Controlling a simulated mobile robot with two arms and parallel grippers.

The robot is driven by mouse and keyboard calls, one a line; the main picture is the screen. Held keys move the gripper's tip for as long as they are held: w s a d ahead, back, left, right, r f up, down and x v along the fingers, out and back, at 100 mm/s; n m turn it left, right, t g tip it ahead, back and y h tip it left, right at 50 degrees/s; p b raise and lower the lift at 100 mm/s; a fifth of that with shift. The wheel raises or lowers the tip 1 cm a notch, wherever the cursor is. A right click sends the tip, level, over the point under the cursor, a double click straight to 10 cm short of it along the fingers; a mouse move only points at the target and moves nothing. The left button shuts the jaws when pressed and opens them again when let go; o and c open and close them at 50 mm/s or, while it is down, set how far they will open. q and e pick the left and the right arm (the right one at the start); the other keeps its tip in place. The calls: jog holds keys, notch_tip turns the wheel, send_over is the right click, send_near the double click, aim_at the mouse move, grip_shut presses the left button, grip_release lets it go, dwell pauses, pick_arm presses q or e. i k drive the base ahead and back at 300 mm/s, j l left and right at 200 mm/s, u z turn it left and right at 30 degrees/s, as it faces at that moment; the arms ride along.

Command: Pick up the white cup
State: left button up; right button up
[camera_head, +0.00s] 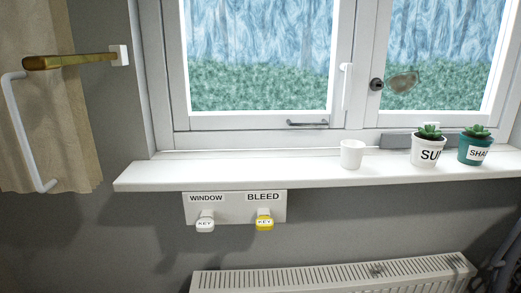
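The white cup (351,154) stands upright on the white windowsill (240,172), right of the sill's middle. Nothing touches it and it is fully in view. Neither of my grippers is in view.
A white pot labelled SU (428,152) and a teal pot (475,149), both with plants, stand right of the cup. A window with handles (346,85) rises behind. Below hang a key holder (235,208) and a radiator (335,275). A curtain (45,110) hangs at left. The sill's left half is clear.

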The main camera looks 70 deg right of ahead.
aim_at(353, 151)
jog(key=k+j+z, duration=0.15)
jog(key=z, duration=2.55)
